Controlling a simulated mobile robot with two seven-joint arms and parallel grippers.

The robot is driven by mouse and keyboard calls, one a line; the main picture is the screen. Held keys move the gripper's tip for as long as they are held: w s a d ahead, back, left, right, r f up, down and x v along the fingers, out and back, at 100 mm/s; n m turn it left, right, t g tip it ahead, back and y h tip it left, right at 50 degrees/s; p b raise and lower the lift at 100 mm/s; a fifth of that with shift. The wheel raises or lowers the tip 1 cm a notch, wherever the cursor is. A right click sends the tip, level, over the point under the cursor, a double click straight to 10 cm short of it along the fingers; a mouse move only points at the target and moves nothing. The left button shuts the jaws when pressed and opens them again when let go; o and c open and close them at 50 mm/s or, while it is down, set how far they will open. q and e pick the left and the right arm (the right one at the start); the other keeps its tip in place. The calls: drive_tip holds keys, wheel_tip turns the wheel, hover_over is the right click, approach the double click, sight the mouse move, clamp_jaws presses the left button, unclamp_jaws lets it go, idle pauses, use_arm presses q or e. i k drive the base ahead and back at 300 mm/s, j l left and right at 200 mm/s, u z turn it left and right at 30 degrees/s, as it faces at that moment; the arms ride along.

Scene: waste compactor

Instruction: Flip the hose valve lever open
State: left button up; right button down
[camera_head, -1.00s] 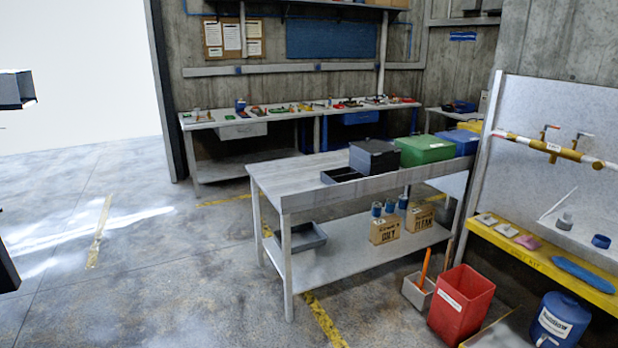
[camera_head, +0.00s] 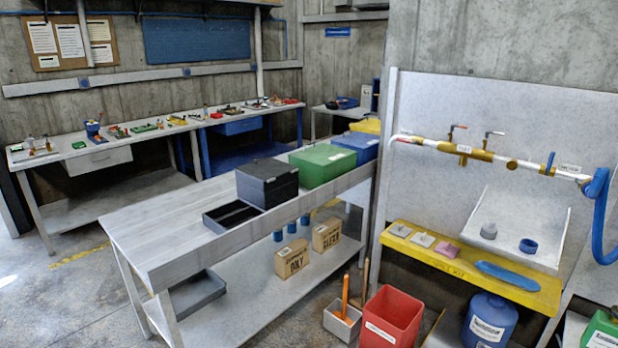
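A white and brass pipe (camera_head: 480,153) runs across the pale wall panel at the right. Near its right end a small blue lever (camera_head: 549,163) stands up from the pipe, beside a small label whose text is too small to read. A blue hose (camera_head: 601,218) hangs in a loop from the pipe's right end. Neither of my grippers is in view.
A workbench (camera_head: 150,243) with a black box (camera_head: 267,183) and a green box (camera_head: 323,164) stands left of the panel. Under the pipe are a yellow shelf (camera_head: 527,294), a red bin (camera_head: 391,318) and a blue drum (camera_head: 489,322). Open floor lies at far left.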

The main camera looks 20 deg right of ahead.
sight(551, 157)
drive_tip(key=i+l+z, duration=0.3)
drive_tip(key=i+l, duration=0.6)
drive_tip(key=l, duration=0.75)
drive_tip(key=i+l+u, duration=0.15)
drive_tip(key=l, duration=0.65)
